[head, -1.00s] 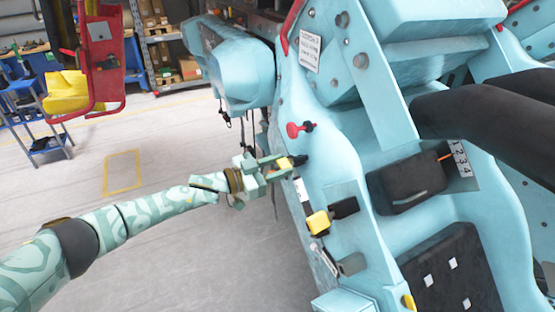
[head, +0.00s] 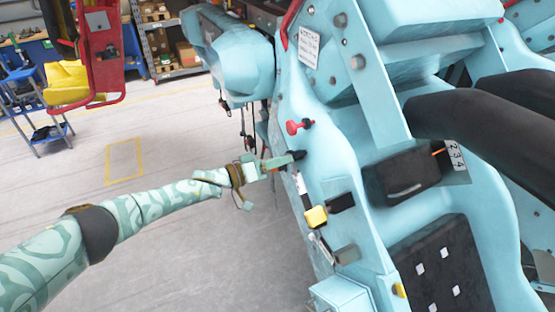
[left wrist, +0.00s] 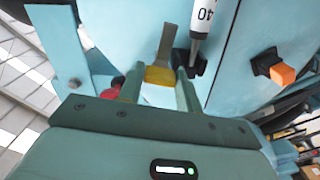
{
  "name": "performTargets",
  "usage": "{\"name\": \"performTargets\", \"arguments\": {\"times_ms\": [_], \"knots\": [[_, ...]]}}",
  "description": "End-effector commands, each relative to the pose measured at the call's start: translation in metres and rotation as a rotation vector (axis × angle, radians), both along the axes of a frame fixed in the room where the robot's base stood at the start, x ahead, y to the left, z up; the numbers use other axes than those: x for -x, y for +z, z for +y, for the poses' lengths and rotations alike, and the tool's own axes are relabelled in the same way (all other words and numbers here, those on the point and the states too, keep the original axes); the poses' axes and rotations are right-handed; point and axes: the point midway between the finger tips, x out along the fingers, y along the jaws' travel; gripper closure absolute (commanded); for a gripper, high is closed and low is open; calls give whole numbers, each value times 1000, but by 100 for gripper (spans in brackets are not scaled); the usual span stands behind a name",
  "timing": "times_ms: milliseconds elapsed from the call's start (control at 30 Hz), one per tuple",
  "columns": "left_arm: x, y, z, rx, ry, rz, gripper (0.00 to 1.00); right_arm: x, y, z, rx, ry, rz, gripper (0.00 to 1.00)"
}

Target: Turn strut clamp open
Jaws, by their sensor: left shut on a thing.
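The strut clamp shows in the left wrist view as a grey metal lever (left wrist: 168,45) with a yellow grip (left wrist: 160,75). It sits beside a white strut marked 40 (left wrist: 204,18) with a black end fitting (left wrist: 189,66). My left gripper (left wrist: 158,83) is shut on the yellow grip, one finger on each side. In the head view my left gripper (head: 278,162) reaches the blue car's side at a black fitting (head: 298,155), just above the white strut (head: 301,184). The yellow grip is hidden there by the gripper. My right gripper is not in view.
A red knob (head: 293,127) sticks out of the blue car body (head: 335,140) above the gripper. Black padded bars (head: 485,115) are at right. The floor at left (head: 180,150) is open.

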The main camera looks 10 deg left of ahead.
Motion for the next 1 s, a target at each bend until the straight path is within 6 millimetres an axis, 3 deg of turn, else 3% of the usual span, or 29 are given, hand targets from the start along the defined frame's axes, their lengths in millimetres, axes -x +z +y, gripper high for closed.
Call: {"name": "performTargets", "arguments": {"times_ms": [333, 833, 867, 900, 933, 1000], "knots": [[0, 0, 1, 68, 2, 104, 88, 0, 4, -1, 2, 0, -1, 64], [0, 0, 0, 79, 2, 119, 88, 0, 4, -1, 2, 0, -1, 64], [0, 0, 1, 78, 2, 118, 63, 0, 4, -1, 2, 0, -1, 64], [0, 0, 0, 78, 2, 118, 52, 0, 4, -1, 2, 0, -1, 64], [0, 0, 0, 78, 2, 118, 44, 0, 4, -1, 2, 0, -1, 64], [0, 0, 0, 79, 1, 118, 44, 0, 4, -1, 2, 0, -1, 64]]}}
